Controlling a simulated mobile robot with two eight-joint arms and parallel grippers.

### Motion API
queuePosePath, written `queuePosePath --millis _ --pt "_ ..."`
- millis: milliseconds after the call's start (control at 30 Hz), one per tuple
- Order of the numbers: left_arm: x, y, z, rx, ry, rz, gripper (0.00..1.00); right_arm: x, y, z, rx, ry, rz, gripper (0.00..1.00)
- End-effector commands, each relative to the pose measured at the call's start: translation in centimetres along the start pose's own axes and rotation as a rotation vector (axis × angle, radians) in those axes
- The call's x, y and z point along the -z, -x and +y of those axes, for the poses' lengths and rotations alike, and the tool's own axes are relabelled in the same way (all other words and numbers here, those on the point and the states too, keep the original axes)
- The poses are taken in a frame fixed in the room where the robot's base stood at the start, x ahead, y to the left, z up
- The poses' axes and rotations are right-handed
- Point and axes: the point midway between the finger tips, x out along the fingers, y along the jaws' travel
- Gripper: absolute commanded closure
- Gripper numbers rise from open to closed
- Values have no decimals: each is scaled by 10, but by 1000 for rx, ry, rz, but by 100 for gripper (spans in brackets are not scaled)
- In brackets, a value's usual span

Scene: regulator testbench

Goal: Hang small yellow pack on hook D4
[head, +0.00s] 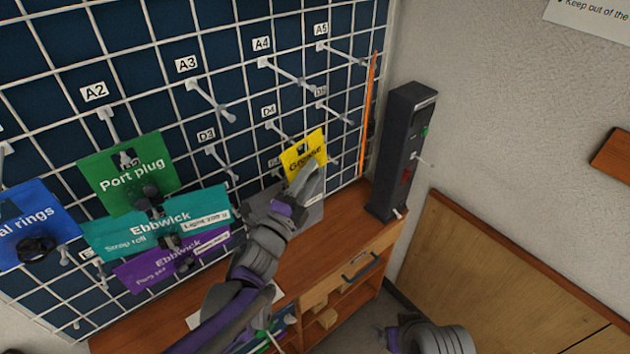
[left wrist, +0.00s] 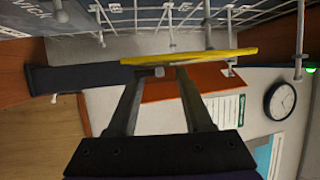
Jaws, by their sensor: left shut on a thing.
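The small yellow pack (head: 304,150), its print reading something like "Grease", is held upright in front of the pegboard grid. My left gripper (head: 309,178) is shut on its lower edge. In the left wrist view the pack (left wrist: 215,55) shows edge-on as a thin yellow strip across the fingertips (left wrist: 158,72). Hook D4 (head: 281,131) sticks out under its label, just up and left of the pack. Its outer end meets the pack's upper left edge in the picture; I cannot tell whether it passes through the pack's hole.
Empty hooks A4 (head: 285,72), A5 (head: 342,54) and D3 (head: 222,163) stick out nearby. Green (head: 110,185), teal (head: 130,228) and blue (head: 35,215) packs hang to the left. A dark upright device (head: 397,150) stands on the wooden bench (head: 345,222) at right.

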Motion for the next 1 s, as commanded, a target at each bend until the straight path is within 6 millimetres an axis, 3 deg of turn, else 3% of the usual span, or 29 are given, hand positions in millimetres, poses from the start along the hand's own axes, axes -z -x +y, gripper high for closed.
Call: queuePosePath --millis 433,1000 --pt "-22 -8 6 0 1 0 100 -7 -6 0 0 0 -6 9" --pt "-27 -9 7 0 1 1 100 -9 -8 0 0 0 -8 9"
